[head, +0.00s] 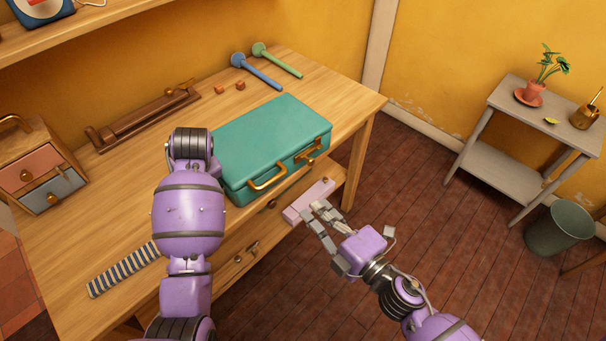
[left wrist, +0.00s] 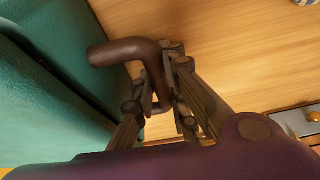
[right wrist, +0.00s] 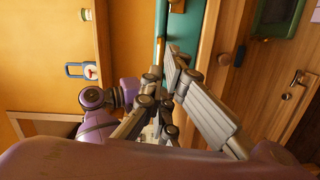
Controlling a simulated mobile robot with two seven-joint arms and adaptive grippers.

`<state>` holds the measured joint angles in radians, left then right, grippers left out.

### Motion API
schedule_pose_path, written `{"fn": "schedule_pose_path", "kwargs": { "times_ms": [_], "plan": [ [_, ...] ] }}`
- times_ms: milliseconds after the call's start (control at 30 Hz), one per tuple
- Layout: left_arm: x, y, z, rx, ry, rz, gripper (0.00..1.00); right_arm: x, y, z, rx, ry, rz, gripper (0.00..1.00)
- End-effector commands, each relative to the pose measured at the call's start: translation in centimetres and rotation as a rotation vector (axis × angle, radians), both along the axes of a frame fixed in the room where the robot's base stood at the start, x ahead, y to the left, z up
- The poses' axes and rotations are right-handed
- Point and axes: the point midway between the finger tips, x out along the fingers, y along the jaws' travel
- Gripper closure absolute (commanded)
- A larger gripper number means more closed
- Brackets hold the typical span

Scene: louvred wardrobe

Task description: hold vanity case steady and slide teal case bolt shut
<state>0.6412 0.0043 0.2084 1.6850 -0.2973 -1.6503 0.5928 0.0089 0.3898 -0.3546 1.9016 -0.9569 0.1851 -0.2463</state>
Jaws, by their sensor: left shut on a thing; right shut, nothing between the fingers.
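The closed teal case (head: 265,138) lies on the wooden desk, with a brass handle (head: 268,180) and a brass bolt (head: 309,154) on its front face. I cannot tell how far the bolt is slid. My left gripper (left wrist: 160,98) is shut on a dark brown bent handle (left wrist: 128,52) beside the case's teal side (left wrist: 45,100). In the head view my left arm hides that gripper. My right gripper (head: 318,212) is shut and empty, in front of and below the case, apart from the bolt; it also shows in the right wrist view (right wrist: 165,90).
Blue (head: 258,72) and green mallet-like items lie behind the case. A striped strip (head: 124,269) lies front left. A grey side table (head: 510,130) and bin (head: 558,228) stand right.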

Motion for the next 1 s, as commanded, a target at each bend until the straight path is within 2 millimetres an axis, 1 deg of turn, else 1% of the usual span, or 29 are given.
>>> {"fn": "schedule_pose_path", "kwargs": {
  "times_ms": [167, 267, 367, 733, 800, 1000],
  "plan": [
    [0.1, -0.1, 0.1, -0.001, -0.002, -0.003, 1.00, 0.2, 0.1, 0.0, 0.001, 0.000, 0.001, 1.00],
    [0.1, -0.1, 0.1, -0.001, -0.002, -0.003, 1.00, 0.9, 0.7, 0.0, 0.002, 0.000, 0.002, 1.00],
    [0.1, -0.1, 0.1, -0.001, -0.002, -0.003, 1.00, 2.2, 1.6, 0.0, 0.001, -0.003, 0.003, 1.00],
    [0.1, -0.1, 0.1, 0.000, -0.003, -0.003, 1.00, 8.5, 6.1, -0.2, 0.004, -0.001, 0.001, 1.00],
    [0.1, -0.1, 0.1, 0.000, -0.003, -0.003, 1.00, 9.3, 4.9, -0.6, 0.000, 0.002, -0.002, 1.00],
    [0.1, -0.1, 0.1, -0.001, -0.002, -0.002, 1.00, 10.8, 3.5, -1.0, 0.001, 0.003, -0.001, 1.00]
  ]
}}
